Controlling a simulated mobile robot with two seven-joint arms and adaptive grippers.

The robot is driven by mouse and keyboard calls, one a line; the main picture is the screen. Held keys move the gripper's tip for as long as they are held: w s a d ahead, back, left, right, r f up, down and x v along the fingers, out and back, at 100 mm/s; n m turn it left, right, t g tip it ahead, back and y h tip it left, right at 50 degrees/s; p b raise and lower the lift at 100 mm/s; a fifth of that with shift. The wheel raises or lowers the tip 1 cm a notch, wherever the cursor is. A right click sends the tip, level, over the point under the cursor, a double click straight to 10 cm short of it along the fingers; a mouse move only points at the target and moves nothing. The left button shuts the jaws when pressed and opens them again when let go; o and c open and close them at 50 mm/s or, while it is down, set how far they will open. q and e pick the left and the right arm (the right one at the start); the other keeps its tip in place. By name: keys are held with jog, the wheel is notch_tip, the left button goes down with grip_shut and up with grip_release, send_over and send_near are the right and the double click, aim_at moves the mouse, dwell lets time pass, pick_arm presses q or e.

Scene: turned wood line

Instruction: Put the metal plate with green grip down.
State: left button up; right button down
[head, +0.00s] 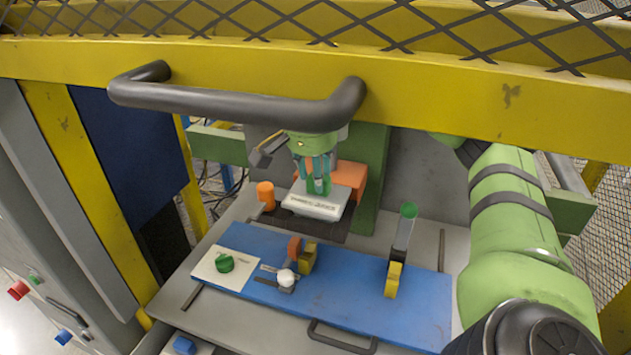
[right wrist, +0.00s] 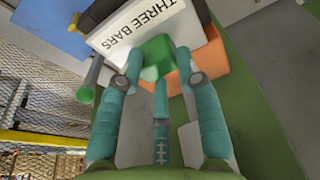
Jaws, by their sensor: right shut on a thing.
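The metal plate (head: 318,205) is a pale grey slab with a lettered edge, near the centre of the head view. My right gripper (head: 318,186) is above it, shut on its green grip. In the right wrist view, the fingers (right wrist: 158,66) close around the green grip (right wrist: 156,52), and the plate's white label (right wrist: 130,30) reads "THREE BARS". The plate is above or on a dark area behind the blue board; I cannot tell whether it touches. The fingers hide part of the grip. My left gripper is not in view.
The blue board (head: 340,293) carries a cream plate with a green knob (head: 224,263), orange and yellow blocks and a lever (head: 404,235). An orange cylinder (head: 265,195) stands left of the held plate. A yellow frame with a dark handle (head: 235,103) crosses in front.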

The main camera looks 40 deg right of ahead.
jog(key=shift+a+x, duration=0.2)
jog(key=shift+x, duration=0.8)
jog(key=c, duration=0.8)
grip_release()
jog(key=shift+f, duration=0.15)
jog(key=shift+s, duration=0.1)
jog(key=shift+a+r, duration=0.1)
jog(key=shift+r, duration=0.35)
jog(key=v, duration=0.5)
jog(key=shift+r, duration=0.15)
notch_tip(320, 180, up, 6)
jog(key=p, duration=0.3)
send_over(313, 199)
jog(key=a, duration=0.1)
jog(key=shift+s+a, duration=0.2)
jog(key=shift+s, duration=0.2)
